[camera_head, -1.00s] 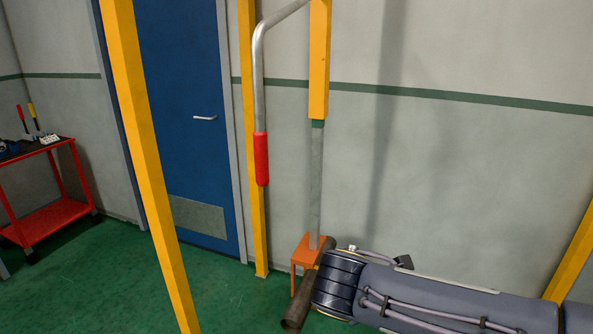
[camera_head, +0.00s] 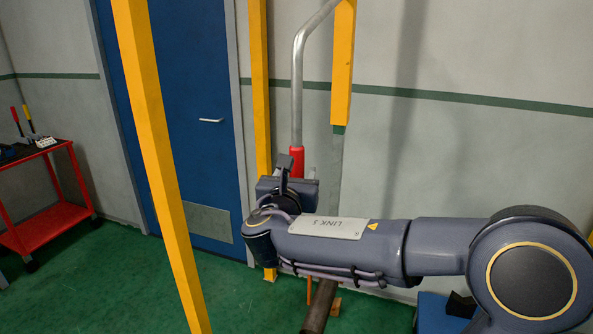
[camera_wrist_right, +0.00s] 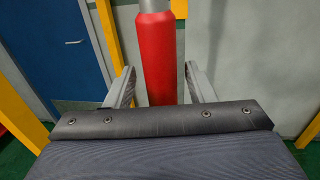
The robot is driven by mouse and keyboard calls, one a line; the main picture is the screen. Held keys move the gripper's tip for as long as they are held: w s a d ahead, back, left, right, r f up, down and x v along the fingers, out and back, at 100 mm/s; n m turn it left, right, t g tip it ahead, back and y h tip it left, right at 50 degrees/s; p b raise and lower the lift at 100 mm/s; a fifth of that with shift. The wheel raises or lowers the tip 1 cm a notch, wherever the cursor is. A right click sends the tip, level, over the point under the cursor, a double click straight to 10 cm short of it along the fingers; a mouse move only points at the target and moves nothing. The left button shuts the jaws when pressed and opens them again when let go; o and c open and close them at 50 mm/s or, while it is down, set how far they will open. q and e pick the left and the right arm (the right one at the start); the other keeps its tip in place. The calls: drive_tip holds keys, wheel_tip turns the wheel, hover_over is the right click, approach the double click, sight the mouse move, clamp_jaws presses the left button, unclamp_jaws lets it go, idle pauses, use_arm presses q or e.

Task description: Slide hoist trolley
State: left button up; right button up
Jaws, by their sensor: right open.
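The hoist trolley's bent grey handle bar (camera_head: 297,80) hangs down and ends in a red grip (camera_head: 297,158). Beside it hangs a yellow column (camera_head: 343,70) with a grey lower section, partly hidden by my arm. My right gripper (camera_head: 286,165) is at the red grip. In the right wrist view, the red grip (camera_wrist_right: 155,60) stands between the two open fingers of my right gripper (camera_wrist_right: 160,85), with a gap visible on both sides. The trolley's top is out of view. My left gripper is not in view.
A yellow post (camera_head: 158,150) stands in front on the left and another (camera_head: 258,90) near the blue door (camera_head: 190,70). A red cart (camera_head: 55,215) is at the far left. Green floor between is clear.

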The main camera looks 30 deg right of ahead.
drive_tip(key=shift+w+d, duration=0.25)
drive_tip(key=shift+d, duration=0.05)
clamp_jaws()
idle(0.3)
